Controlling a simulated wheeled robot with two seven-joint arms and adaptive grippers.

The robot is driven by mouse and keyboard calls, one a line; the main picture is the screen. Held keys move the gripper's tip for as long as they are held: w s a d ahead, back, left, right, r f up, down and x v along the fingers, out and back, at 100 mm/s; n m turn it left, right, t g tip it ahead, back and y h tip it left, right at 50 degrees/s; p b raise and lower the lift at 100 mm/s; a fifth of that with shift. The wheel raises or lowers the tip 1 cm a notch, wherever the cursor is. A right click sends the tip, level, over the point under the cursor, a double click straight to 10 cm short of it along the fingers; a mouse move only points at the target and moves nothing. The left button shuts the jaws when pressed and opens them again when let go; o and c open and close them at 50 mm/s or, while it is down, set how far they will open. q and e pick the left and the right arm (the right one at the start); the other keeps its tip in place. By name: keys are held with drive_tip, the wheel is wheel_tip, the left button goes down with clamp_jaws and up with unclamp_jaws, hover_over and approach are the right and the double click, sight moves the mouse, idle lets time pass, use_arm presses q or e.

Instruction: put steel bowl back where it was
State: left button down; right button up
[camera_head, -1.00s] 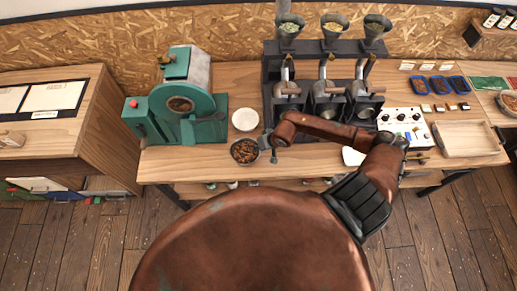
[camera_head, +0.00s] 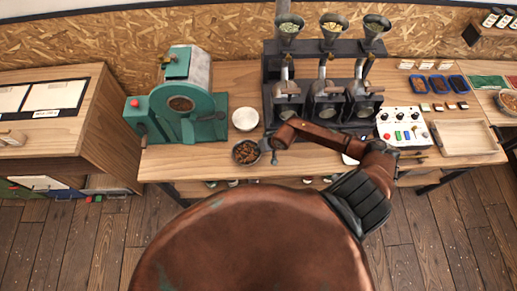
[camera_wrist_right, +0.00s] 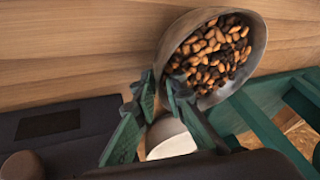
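The steel bowl (camera_head: 234,150), filled with mixed light and dark brown beans, is at the front part of the workbench, in front of a white bowl (camera_head: 246,119). My right gripper (camera_head: 270,149) reaches its right side. In the right wrist view the steel bowl (camera_wrist_right: 258,62) shows its beans from above. There my right gripper's green-padded fingers (camera_wrist_right: 160,92) are close together at its near rim, one on each side of the wall. I cannot tell whether the bowl rests on the bench or hangs just above it. My left gripper is not in view.
A green roaster (camera_head: 180,104) stands left of the bowls. A dark three-funnel machine (camera_head: 327,92) stands behind my right arm. A control box (camera_head: 402,127) and wooden tray (camera_head: 468,138) are on the right. The bench (camera_head: 200,163) is clear left of the steel bowl.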

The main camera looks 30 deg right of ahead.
drive_tip(key=shift+o, duration=1.1)
drive_tip(key=shift+r+p, duration=0.25)
drive_tip(key=shift+p, duration=0.05)
drive_tip(key=b+v, duration=0.1)
drive_tip(key=v, duration=1)
drive_tip(key=shift+s+r+b, duration=0.25)
drive_tip(key=shift+r+b, duration=0.1)
drive_tip(key=shift+b, duration=0.05)
drive_tip(key=shift+d, duration=0.1)
